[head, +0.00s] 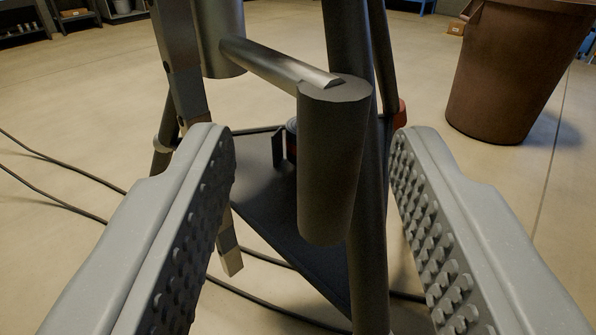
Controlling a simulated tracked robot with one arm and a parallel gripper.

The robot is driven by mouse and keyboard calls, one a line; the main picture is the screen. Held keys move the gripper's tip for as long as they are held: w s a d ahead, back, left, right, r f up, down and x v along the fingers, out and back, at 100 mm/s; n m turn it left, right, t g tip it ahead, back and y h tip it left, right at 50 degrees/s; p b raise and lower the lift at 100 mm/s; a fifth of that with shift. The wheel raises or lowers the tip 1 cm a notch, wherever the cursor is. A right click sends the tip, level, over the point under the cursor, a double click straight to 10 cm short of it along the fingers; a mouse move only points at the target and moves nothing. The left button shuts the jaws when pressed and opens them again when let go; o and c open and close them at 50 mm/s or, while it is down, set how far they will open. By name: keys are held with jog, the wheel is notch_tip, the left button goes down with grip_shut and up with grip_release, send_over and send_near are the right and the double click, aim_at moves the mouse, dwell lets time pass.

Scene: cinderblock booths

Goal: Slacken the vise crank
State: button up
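The vise crank shows in the head view as a metal arm (275,62) running from a grey cylinder (221,40) at the upper left to a thick dark handle (330,165), which hangs down near the middle. My gripper (308,140) is open, with one grey studded finger on each side of the handle. A clear gap shows between each finger and the handle, and neither finger appears to touch it. The rest of the vise lies above the picture.
Dark stand legs (366,255) and a dark triangular shelf (275,215) stand behind the handle. A brown bin (515,70) stands at the upper right. Black cables (60,160) lie on the otherwise open floor at left.

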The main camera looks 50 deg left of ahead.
jog(key=v, duration=0.7)
jog(key=shift+d+p, duration=0.4)
jog(key=shift+d, duration=0.05)
jog(key=shift+s+r, duration=0.1)
